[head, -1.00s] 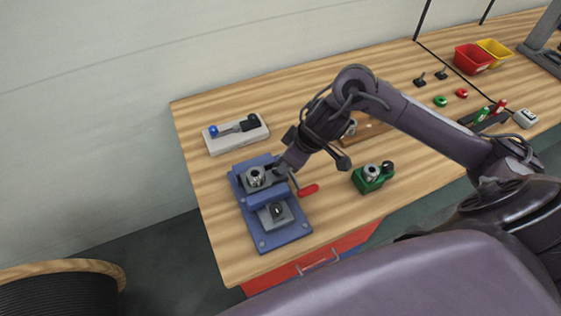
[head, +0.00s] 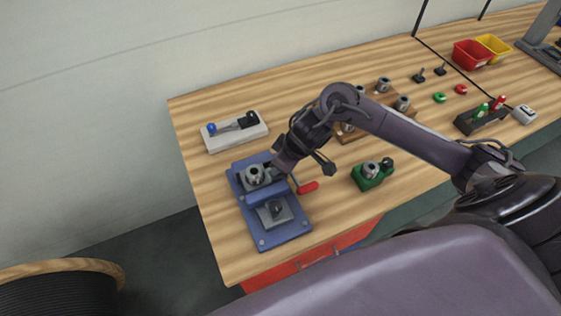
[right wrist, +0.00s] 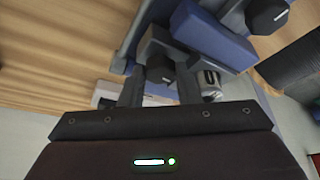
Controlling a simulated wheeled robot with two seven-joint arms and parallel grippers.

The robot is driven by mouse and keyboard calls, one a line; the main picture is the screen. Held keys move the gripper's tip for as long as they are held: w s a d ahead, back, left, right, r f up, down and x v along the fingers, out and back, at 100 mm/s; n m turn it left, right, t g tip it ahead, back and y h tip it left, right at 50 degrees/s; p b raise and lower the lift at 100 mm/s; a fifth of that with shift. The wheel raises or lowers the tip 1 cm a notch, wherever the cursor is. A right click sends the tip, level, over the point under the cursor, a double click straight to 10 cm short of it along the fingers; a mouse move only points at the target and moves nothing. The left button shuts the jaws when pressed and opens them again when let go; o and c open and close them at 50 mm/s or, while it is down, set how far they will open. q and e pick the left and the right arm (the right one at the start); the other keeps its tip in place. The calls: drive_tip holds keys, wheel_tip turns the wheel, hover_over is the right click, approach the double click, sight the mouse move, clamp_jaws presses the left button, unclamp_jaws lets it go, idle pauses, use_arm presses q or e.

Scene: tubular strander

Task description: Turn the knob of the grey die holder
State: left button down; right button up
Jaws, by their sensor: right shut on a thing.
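The grey die holder (head: 254,183) sits on the blue fixture (head: 283,236) near the table's left end, with a metal die (head: 255,174) standing in it. The die also shows in the right wrist view (right wrist: 209,84), right of the fingers. My right gripper (head: 277,170) is at the holder's right side and hides the knob in the head view. In the right wrist view, the black knob (right wrist: 160,68) lies between the two fingers of my right gripper (right wrist: 158,75), which is shut on it. My left gripper is not in view.
A red-handled lever (head: 308,188) sticks out at the fixture's right, close under my wrist. A green die holder (head: 370,178) stands farther right. A white block (head: 235,132) with a blue-knobbed part lies behind the fixture. A wooden rack (head: 378,130) is partly behind my arm.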

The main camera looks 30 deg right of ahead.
drive_tip(key=n, duration=0.2)
drive_tip(key=n+g+y+p, duration=0.1)
drive_tip(key=n, duration=0.1)
drive_tip(key=shift+w+d+r, duration=0.1)
drive_tip(key=shift+w+d, duration=0.1)
drive_tip(key=n, duration=0.1)
drive_tip(key=n+g, duration=0.1)
drive_tip(key=n, duration=0.1)
drive_tip(key=n+g+y, duration=0.1)
drive_tip(key=n, duration=0.1)
drive_tip(key=shift+w, duration=0.25)
drive_tip(key=shift+w+n+g, duration=0.1)
drive_tip(key=shift+n+g, duration=0.2)
drive_tip(key=shift+n, duration=0.9)
drive_tip(key=n+g+p, duration=0.1)
drive_tip(key=n, duration=0.1)
drive_tip(key=n+p, duration=0.1)
drive_tip(key=n, duration=0.1)
drive_tip(key=shift+w+r+g, duration=0.15)
drive_tip(key=shift+r+g, duration=0.05)
drive_tip(key=shift+g, duration=0.2)
drive_tip(key=shift+w+a+f+n+g+h+p, duration=0.1)
drive_tip(key=shift+n+g+h+p, duration=0.3)
drive_tip(key=shift+n, duration=0.75)
drive_tip(key=shift+w+f+n+g+h+p, duration=0.1)
drive_tip(key=shift+n+g+p, duration=0.1)
drive_tip(key=shift+n+p, duration=0.7)
drive_tip(key=shift+s+n+b, duration=0.1)
drive_tip(key=shift+n+b, duration=0.2)
drive_tip(key=shift+n, duration=0.05)
